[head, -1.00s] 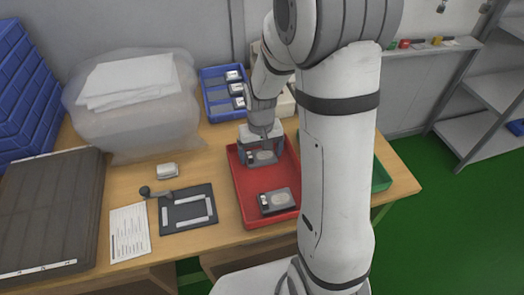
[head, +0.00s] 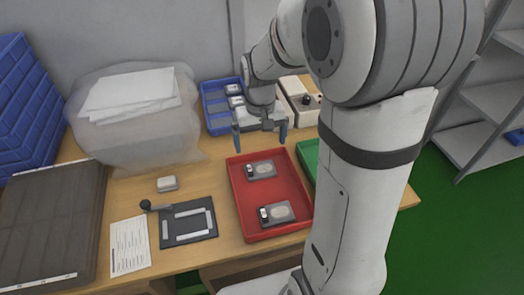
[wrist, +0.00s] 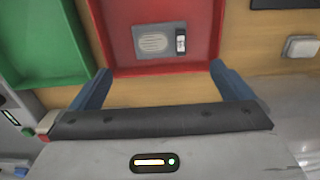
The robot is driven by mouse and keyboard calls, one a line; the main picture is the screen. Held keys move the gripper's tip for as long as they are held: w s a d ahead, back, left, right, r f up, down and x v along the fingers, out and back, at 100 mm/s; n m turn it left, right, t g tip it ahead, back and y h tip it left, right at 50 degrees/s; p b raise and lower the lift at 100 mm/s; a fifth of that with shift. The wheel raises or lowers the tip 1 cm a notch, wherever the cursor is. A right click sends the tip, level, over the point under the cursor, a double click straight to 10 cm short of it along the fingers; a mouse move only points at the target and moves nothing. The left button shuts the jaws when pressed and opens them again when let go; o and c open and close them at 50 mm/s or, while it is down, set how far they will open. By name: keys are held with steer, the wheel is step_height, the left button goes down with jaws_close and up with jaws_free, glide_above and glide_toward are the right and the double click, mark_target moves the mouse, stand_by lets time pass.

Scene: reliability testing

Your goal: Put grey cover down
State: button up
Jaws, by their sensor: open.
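Two grey covers, each with a pale oval patch and a small white-and-black part, lie flat and apart in the red tray (head: 243,200). One cover (head: 261,170) is towards the tray's back and the other (head: 277,214) towards its front. My gripper (head: 260,138) is open and empty, raised above the back end of the tray, apart from both covers. In the wrist view, its blue fingers (wrist: 160,72) are spread wide, with the back cover (wrist: 162,42) visible beyond them in the red tray (wrist: 125,55). The front cover is out of the wrist view.
A blue bin (head: 215,115) with white parts stands behind. A green tray (head: 308,160), partly hidden by my arm, is at right. A black fixture (head: 188,240), a paper sheet (head: 130,245) and a white part (head: 167,183) lie left. A bagged stack (head: 140,140) stands at back left.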

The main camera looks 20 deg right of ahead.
steer(key=s+r+t, duration=0.1)
steer(key=s+r, duration=0.2)
steer(key=s, duration=0.4)
steer(key=s+r+t, duration=0.1)
steer(key=s+r, duration=0.2)
steer(key=s, duration=0.5)
steer(key=shift+s+d, duration=0.15)
steer(key=shift+d, duration=0.15)
steer(key=shift+r, duration=0.1)
step_height(320, 180, up, 3)
steer(key=p, duration=0.3)
steer(key=shift+s+r+t, duration=0.1)
steer(key=shift+r+t, duration=0.05)
steer(key=shift+t, duration=0.15)
